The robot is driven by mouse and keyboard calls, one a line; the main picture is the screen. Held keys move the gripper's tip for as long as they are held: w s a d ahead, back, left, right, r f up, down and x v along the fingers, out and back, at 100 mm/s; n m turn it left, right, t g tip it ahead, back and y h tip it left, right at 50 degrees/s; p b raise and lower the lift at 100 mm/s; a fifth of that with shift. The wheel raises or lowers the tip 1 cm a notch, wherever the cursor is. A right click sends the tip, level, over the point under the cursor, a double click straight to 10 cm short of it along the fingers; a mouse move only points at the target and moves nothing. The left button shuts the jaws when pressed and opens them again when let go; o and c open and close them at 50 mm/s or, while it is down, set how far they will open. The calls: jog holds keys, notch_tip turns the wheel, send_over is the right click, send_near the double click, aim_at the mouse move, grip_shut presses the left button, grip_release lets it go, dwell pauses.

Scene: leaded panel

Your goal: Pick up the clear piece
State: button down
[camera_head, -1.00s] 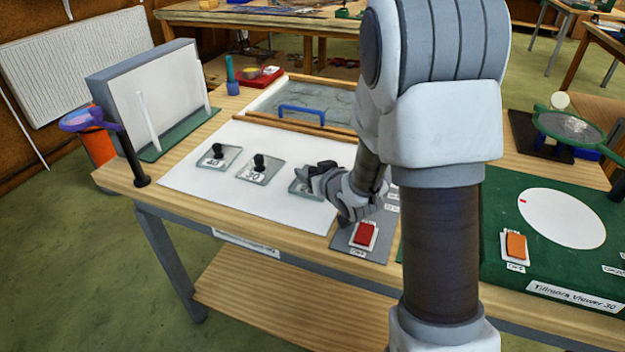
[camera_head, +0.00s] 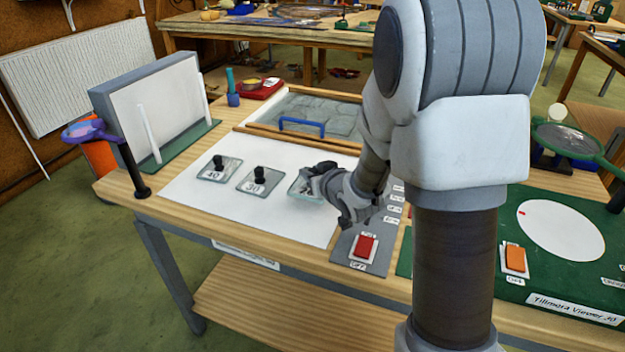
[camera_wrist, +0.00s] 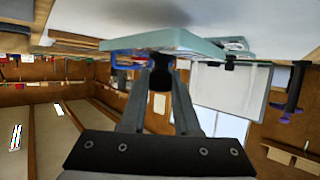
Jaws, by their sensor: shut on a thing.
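My gripper (camera_head: 318,178) is over the right end of a row of small clear glass pieces on a white sheet (camera_head: 215,215). It is shut on the black knob (camera_wrist: 160,77) of the rightmost clear piece (camera_head: 302,189). In the wrist view, this clear piece (camera_wrist: 165,40) spans the space just beyond my fingertips. My gripper hides part of it and its label in the head view. I cannot tell how far it is off the sheet. The pieces marked 40 (camera_head: 212,174) and 30 (camera_head: 250,185) stand to the left, knobs up.
A wood-framed tray (camera_head: 345,115) with a blue handle (camera_head: 302,125) lies behind. A grey plate with a red switch (camera_head: 364,247) is in front of my gripper. A white upright panel (camera_head: 165,100) and a purple magnifier (camera_head: 90,131) stand left. A green viewer board (camera_head: 480,240) lies right.

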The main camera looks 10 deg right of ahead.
jog(key=s+d+r+p, duration=0.3)
jog(key=s+d+r, duration=0.2)
jog(key=d+r, duration=0.3)
jog(key=shift+s+d, duration=0.35)
jog(key=shift+d, duration=0.8)
